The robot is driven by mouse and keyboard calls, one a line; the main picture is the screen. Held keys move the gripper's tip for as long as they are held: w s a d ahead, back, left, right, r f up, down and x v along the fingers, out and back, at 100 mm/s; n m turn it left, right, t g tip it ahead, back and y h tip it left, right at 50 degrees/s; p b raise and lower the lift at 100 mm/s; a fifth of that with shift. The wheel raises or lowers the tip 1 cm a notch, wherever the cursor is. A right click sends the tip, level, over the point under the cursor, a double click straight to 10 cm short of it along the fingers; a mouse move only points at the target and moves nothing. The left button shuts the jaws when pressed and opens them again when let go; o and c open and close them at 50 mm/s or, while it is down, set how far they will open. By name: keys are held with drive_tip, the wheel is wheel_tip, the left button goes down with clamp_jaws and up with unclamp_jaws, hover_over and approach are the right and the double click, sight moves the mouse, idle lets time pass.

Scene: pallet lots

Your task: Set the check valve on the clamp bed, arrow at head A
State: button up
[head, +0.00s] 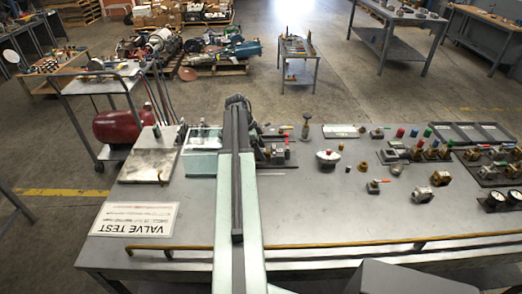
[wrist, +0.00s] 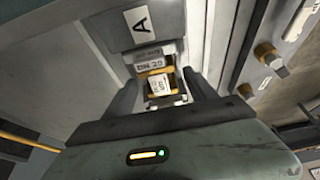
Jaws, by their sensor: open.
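In the wrist view, my gripper (wrist: 158,84) is open, with one dark finger on each side of a small brass-coloured piece with a white tag (wrist: 159,87). It looks like the check valve, but its body is mostly hidden and I cannot make out an arrow. Just beyond it is a grey block marked A, head A (wrist: 142,24), with plates below it, one reading DN 20. I cannot tell whether the fingers touch the piece. In the head view, my arm covers the gripper and part of the clamp bed (head: 275,153).
The bench (head: 310,208) has a VALVE TEST sign (head: 135,219) at front left and a metal plate (head: 149,165) behind it. Several valves and fittings, such as a brass valve (head: 440,178), stand on the right. A yellow rail (head: 340,246) runs along the front edge. The bench's front middle is clear.

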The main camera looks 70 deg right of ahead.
drive_tip(key=p+v, duration=1)
drive_tip(key=v, duration=0.1)
drive_tip(key=shift+r, duration=0.25)
drive_tip(key=shift+w+a, duration=0.1)
drive_tip(key=shift+w, duration=0.1)
